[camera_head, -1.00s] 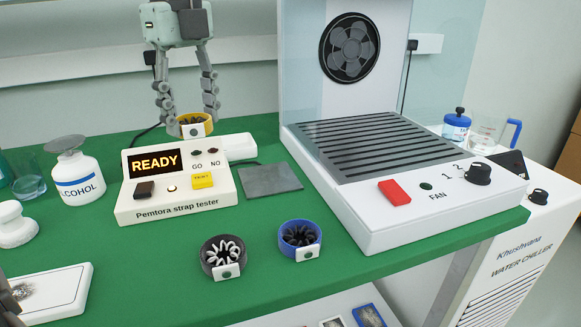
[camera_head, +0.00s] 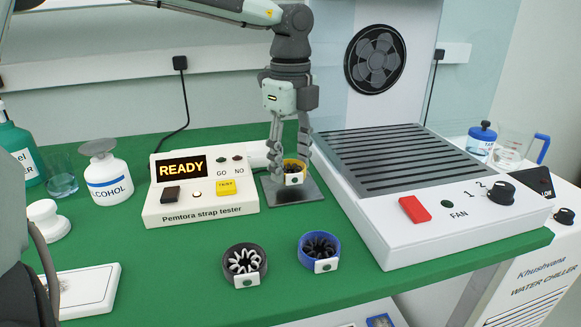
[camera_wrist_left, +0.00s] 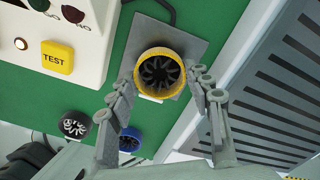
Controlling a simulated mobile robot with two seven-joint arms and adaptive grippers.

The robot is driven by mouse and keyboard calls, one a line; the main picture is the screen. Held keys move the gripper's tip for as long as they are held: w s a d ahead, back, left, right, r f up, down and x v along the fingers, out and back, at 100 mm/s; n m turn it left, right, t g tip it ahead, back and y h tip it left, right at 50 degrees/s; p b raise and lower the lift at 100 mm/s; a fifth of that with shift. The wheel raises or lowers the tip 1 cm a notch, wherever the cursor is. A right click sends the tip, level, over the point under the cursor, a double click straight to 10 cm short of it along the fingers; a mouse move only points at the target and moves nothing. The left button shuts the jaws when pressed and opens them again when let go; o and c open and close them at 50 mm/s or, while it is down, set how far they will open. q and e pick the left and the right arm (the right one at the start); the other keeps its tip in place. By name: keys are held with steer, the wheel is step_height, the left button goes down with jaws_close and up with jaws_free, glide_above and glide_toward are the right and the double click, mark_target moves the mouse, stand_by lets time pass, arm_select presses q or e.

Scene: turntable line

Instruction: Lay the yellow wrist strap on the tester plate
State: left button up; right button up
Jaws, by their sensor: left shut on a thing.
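The yellow wrist strap (camera_head: 293,178) is a round band with a white tag and a dark inside. My left gripper (camera_head: 290,168) is shut on it, with a finger on either side. The strap is over the grey tester plate (camera_head: 312,193), upright as a ring; I cannot tell whether it touches the plate. In the left wrist view the strap (camera_wrist_left: 160,88) shows between the fingertips (camera_wrist_left: 163,85), against the plate (camera_wrist_left: 190,42). The strap tester (camera_head: 203,205) beside the plate displays READY. My right gripper is not in view.
A black strap (camera_head: 244,262) and a blue strap (camera_head: 319,250) lie on the green mat in front. The fan unit (camera_head: 450,235) stands close to the plate's right. An alcohol bottle (camera_head: 107,180) stands at the left. The mat between plate and front straps is clear.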

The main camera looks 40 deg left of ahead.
arm_select(q)
step_height(320, 180, down, 2)
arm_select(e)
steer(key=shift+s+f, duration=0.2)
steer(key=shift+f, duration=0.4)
arm_select(q)
steer(key=shift+f, duration=0.15)
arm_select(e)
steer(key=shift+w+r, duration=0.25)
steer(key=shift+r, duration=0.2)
arm_select(q)
steer(key=o, duration=1.1)
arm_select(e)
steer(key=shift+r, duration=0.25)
arm_select(q)
steer(key=shift+r, duration=0.2)
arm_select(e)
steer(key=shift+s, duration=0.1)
